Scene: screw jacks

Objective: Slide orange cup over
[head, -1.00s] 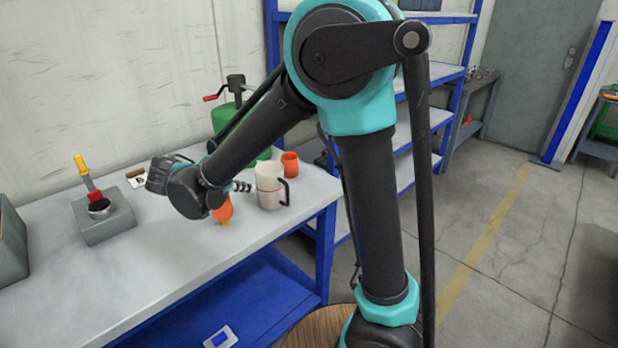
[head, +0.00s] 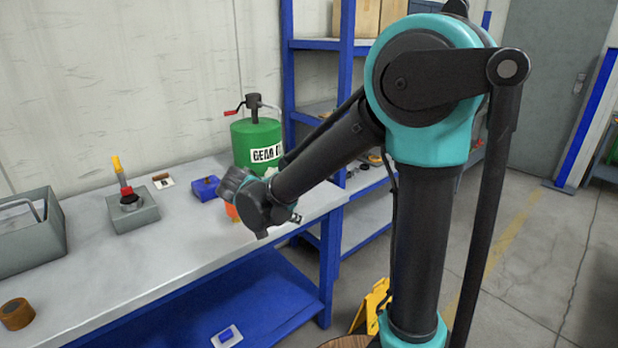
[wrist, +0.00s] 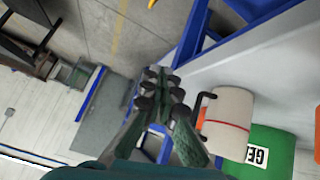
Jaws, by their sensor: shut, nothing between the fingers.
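My gripper (wrist: 161,90) is shut and empty in the wrist view, its fingers close together beside the mug, not touching any cup that I can see. A piece of orange (wrist: 201,118), likely the orange cup, shows at the left side of the cream mug (wrist: 232,122), mostly hidden behind the mug and its black handle. Another orange thing (wrist: 317,148) is cut off at the right edge. In the head view my wrist covers the mug, and only a bit of orange (head: 232,212) shows beside it; I cannot tell which orange thing this is.
A green drum (head: 256,146) with a crank stands at the back of the bench (head: 170,250). A blue block (head: 205,188), a grey block with a yellow-handled tool (head: 133,212), a grey bin (head: 30,235) and a brown roll (head: 17,313) are also there. The bench's front is largely clear.

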